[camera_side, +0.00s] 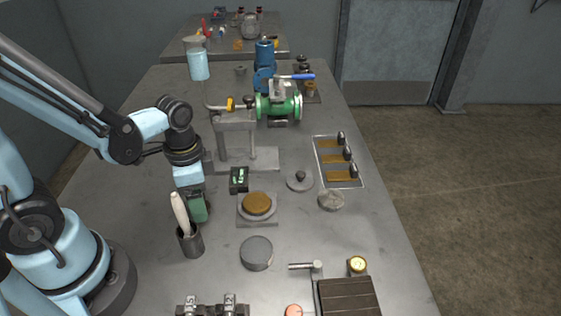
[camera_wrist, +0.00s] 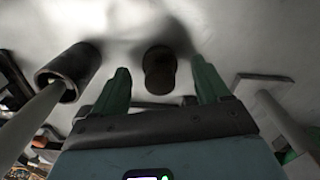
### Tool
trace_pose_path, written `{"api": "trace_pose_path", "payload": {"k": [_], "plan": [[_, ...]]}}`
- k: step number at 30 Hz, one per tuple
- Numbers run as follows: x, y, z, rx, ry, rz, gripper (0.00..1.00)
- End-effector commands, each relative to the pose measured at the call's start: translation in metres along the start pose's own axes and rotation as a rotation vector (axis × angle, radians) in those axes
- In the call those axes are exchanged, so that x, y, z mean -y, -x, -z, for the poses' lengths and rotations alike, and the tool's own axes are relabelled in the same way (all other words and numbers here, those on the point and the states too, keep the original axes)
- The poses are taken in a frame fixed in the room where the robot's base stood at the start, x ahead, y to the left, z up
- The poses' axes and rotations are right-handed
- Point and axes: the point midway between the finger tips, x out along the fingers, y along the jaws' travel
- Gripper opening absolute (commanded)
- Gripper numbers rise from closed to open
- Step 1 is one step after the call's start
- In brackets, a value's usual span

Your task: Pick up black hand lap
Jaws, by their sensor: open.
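A dark, round piece with a knob-like shape, which looks like the black hand lap (camera_wrist: 158,72), stands on the grey bench in the wrist view. It shows between and beyond the two green fingertips of my gripper (camera_wrist: 160,75), with clear gaps on both sides. My gripper is open and empty; it also shows in the side view (camera_side: 197,210), pointing down behind the cup. In the side view I cannot make out the dark piece; my gripper and arm probably hide it.
A dark cup (camera_side: 190,243) with a wooden-handled tool stands close beside my gripper, also at the left in the wrist view (camera_wrist: 68,70). A small black box (camera_side: 239,180), a brown disc on a plate (camera_side: 257,204), a knobbed disc (camera_side: 299,181) and a grey metal stand (camera_side: 235,125) are nearby.

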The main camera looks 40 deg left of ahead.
Motion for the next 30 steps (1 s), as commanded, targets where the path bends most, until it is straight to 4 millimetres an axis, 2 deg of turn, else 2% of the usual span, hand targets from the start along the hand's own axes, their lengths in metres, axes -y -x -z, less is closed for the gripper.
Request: {"api": "trace_pose_path", "payload": {"k": [5,14,27,29,30], "plan": [[-0.0001,-0.0090,-0.0002,-0.001,0.000,0.000,0.75],[-0.0001,-0.0104,-0.0003,-0.001,-0.001,0.000,0.75],[-0.0001,-0.0102,-0.0004,-0.001,-0.001,0.000,0.10],[-0.0001,-0.0102,-0.0003,-0.001,-0.001,0.000,0.00],[-0.0001,-0.0102,-0.0003,-0.001,-0.001,0.000,0.00]]}}
